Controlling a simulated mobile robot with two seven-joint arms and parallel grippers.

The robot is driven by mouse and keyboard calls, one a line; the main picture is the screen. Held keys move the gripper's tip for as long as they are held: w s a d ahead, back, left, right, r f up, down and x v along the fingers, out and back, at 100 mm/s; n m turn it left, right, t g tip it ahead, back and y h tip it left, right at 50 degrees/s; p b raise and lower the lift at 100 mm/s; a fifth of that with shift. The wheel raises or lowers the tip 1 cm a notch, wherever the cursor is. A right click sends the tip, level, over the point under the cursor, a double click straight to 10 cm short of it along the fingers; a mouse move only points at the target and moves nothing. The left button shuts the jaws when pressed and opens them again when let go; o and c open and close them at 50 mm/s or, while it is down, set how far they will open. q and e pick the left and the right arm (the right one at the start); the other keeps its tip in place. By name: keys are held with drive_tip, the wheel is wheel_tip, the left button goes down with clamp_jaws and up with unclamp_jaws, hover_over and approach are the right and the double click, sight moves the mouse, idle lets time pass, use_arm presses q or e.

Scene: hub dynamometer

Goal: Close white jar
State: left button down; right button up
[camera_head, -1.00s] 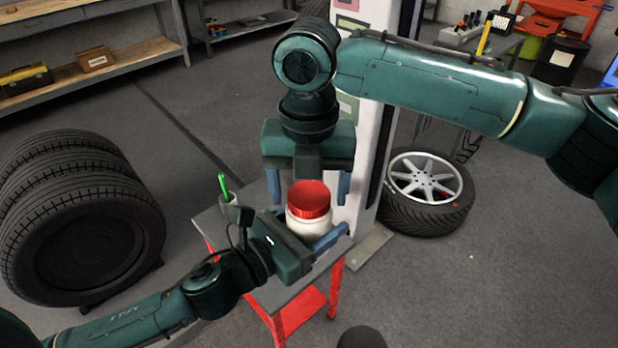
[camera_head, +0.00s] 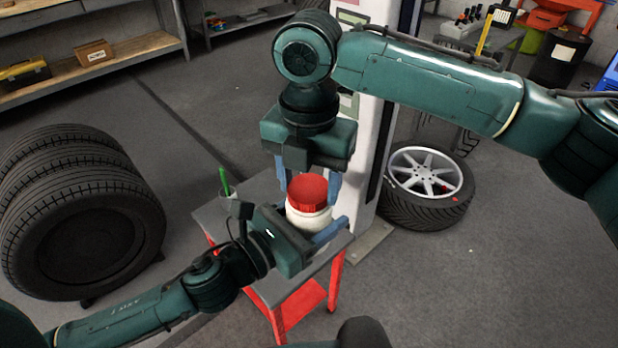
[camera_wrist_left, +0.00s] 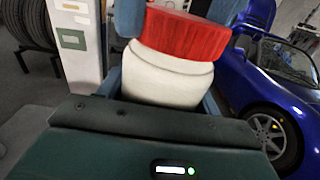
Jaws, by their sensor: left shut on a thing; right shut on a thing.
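The white jar (camera_head: 308,216) stands upright on the small grey-topped table, and its red lid (camera_head: 308,192) sits level on the mouth. In the left wrist view the jar body (camera_wrist_left: 168,76) and the red lid (camera_wrist_left: 186,36) are close up. My left gripper (camera_head: 318,236) is shut around the jar body from the front left. My right gripper (camera_head: 308,186) points down from above, shut on the red lid with blue fingers at its sides. Whether the lid is fully threaded cannot be told.
Stacked tires (camera_head: 80,215) stand at left, and a wheel (camera_head: 428,188) lies right of the white column. A blue car (camera_wrist_left: 272,85) shows in the left wrist view.

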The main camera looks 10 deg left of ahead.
drive_tip(key=m, duration=0.4)
drive_tip(key=shift+m, duration=0.4)
drive_tip(key=m, duration=2.4)
drive_tip(key=shift+m, duration=0.3)
drive_tip(key=m, duration=0.4)
drive_tip(key=o, duration=1.1)
drive_tip(key=shift+o, duration=0.2)
